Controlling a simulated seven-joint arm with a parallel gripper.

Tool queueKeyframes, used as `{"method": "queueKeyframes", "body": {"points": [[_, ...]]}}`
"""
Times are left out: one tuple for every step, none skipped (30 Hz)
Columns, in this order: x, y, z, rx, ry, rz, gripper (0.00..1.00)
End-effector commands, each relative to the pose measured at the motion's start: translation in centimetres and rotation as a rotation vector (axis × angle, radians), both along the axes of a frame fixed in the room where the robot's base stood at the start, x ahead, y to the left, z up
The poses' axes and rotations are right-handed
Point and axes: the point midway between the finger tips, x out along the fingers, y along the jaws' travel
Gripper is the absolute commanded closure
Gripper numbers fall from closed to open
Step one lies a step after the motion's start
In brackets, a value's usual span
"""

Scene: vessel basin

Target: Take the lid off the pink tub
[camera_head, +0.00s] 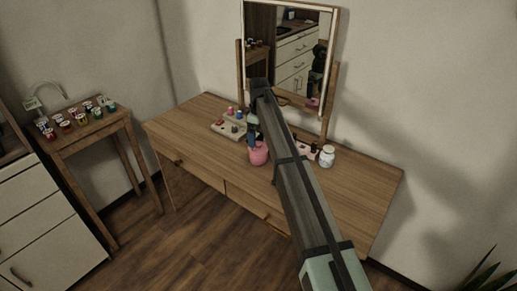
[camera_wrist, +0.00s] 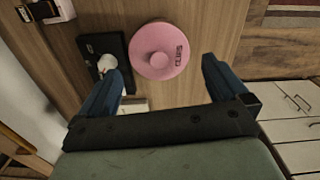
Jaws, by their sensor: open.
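The pink tub (camera_head: 258,154) stands on the wooden vanity table, left of my arm in the head view. In the wrist view its round pink lid (camera_wrist: 160,50) shows from above, with a raised knob in the middle and dark lettering near the right edge. The lid appears to sit on the tub, and it hides the tub's body in this view. My gripper (camera_wrist: 163,88) is open, with its two blue fingers spread apart. The lid lies ahead of the fingertips, with nothing between the fingers. In the head view my arm hides part of the gripper.
A tray (camera_head: 229,131) with small items stands left of the tub. A white jar (camera_head: 327,156) stands to the right. A mirror (camera_head: 290,50) rises behind. A black tray (camera_wrist: 104,52) holding a whitish item lies close beside the lid. The table's right end is clear.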

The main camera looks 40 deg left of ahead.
Motion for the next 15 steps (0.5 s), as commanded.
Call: {"method": "queueKeyframes", "body": {"points": [[0.0, 0.0, -0.4, -0.001, 0.001, 0.000, 0.00], [0.0, 0.0, -0.7, -0.001, 0.001, 0.000, 0.00], [0.1, 0.0, -1.1, -0.001, 0.001, 0.000, 0.00], [0.1, 0.1, -1.4, -0.001, 0.001, 0.000, 0.00], [0.1, 0.1, -1.9, 0.000, 0.001, 0.000, 0.00], [0.1, 0.1, -2.4, -0.001, 0.001, 0.000, 0.00], [0.2, 0.1, -2.9, -0.001, 0.001, 0.000, 0.00], [0.1, 0.1, -3.3, -0.001, 0.001, 0.000, 0.00], [0.1, 0.1, -3.8, -0.001, 0.001, 0.000, 0.00], [0.1, 0.1, -4.1, -0.001, 0.001, 0.000, 0.00], [0.2, 0.1, -4.3, 0.000, 0.001, 0.000, 0.00], [0.2, 0.1, -4.6, 0.000, 0.000, 0.000, 0.00], [0.2, 0.1, -4.7, 0.000, 0.000, 0.000, 0.00], [0.2, 0.1, -4.8, 0.000, 0.000, 0.000, 0.00], [0.2, 0.2, -4.8, 0.001, 0.000, 0.000, 0.00]]}}
